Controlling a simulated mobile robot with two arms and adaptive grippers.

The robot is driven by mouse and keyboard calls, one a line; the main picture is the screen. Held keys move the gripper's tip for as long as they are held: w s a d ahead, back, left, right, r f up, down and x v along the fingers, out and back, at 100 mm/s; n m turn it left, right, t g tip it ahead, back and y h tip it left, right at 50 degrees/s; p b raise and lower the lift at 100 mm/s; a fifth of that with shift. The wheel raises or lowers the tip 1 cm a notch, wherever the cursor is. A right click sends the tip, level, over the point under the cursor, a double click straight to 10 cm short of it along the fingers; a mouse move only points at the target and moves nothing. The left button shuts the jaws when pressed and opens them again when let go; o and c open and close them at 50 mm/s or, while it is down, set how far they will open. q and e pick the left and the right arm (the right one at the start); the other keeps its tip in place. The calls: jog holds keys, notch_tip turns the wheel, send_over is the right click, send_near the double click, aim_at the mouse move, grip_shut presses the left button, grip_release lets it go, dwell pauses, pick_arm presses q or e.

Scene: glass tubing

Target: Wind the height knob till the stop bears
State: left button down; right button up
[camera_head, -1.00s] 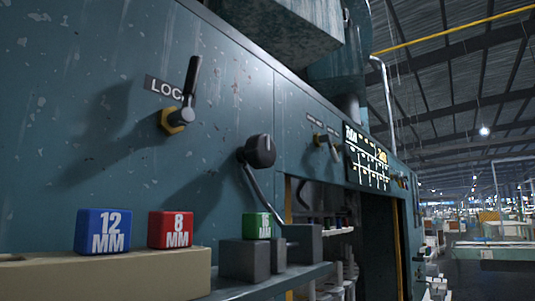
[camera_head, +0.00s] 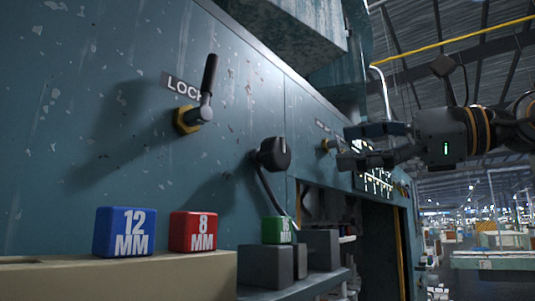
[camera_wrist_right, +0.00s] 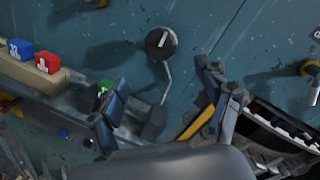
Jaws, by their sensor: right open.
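A round black knob (camera_head: 272,153) with a white line on its face sits on the teal machine panel; I take it as the height knob. A thin bent rod runs down from beside it. In the right wrist view the knob (camera_wrist_right: 161,43) is ahead of the fingers, roughly between their directions and apart from them. My right gripper (camera_head: 352,147) comes in from the right, right of the knob; its fingers are spread and empty, as the right wrist view (camera_wrist_right: 160,92) also shows. I cannot tell which part is the stop. My left gripper is not in view.
A LOCK lever (camera_head: 207,90) stands up at upper left. A blue 12 MM cube (camera_head: 124,232) and a red 8 MM cube (camera_head: 193,232) stand on a beige ledge (camera_head: 150,275). A green cube (camera_head: 277,230) rests on grey blocks (camera_head: 266,266) below the knob.

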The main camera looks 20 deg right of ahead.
aim_at(283, 151)
jog(key=shift+t, duration=0.3)
jog(key=p+x, duration=0.4)
jog(key=x, duration=0.7)
jog(key=shift+a+r, duration=0.1)
jog(key=shift+a, duration=0.2)
jog(key=shift+w+a, duration=0.35)
jog(key=shift+w, duration=0.05)
jog(key=c, duration=1.2)
jog(key=shift+o, duration=0.2)
